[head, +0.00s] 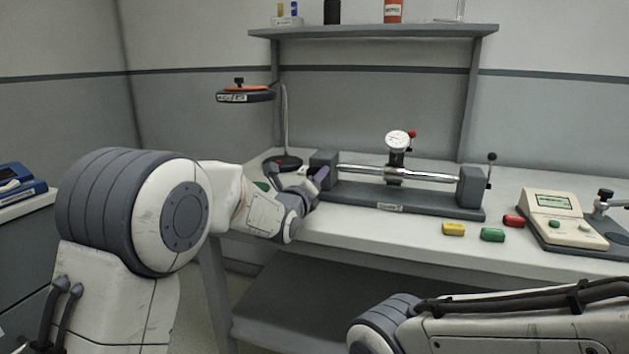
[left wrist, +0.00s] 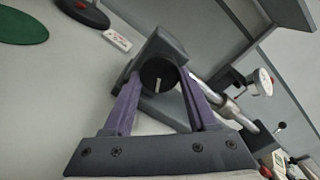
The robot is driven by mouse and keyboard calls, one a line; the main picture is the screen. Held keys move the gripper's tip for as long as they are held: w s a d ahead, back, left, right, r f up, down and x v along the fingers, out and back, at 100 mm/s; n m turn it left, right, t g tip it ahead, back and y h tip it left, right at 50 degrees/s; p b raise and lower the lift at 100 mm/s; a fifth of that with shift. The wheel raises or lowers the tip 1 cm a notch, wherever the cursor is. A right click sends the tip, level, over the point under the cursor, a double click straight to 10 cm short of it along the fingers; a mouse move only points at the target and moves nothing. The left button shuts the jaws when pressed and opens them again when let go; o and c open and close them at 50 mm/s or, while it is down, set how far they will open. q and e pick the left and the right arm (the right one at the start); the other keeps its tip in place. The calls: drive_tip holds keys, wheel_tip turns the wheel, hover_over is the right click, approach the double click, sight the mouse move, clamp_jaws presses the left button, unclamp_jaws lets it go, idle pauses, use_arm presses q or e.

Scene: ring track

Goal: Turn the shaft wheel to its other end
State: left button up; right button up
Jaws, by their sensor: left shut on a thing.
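The shaft wheel (left wrist: 156,76) is a dark round disc with a short white mark, on the end of the left bearing block (head: 325,158). My left gripper (head: 322,178) is shut on the wheel; in the left wrist view its two purple fingers lie on either side of the rim. The wheel is hidden or too small to make out in the head view. The shiny shaft (head: 430,177) runs from the left block to the right block (head: 472,187) on a dark base. My right gripper is out of view; only part of that arm shows at lower right.
A dial gauge (head: 398,140) stands over the shaft. Yellow (head: 453,229), green (head: 492,235) and red (head: 513,221) blocks lie in front of the fixture. A beige meter (head: 562,218) sits at right. A lamp-like stand (head: 285,125) rises behind the left block.

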use_arm(q)
drive_tip(key=o, duration=1.4)
drive_tip(key=shift+c, duration=0.2)
drive_tip(key=v, duration=1)
drive_tip(key=shift+s+p, duration=0.25)
drive_tip(key=shift+p, duration=0.1)
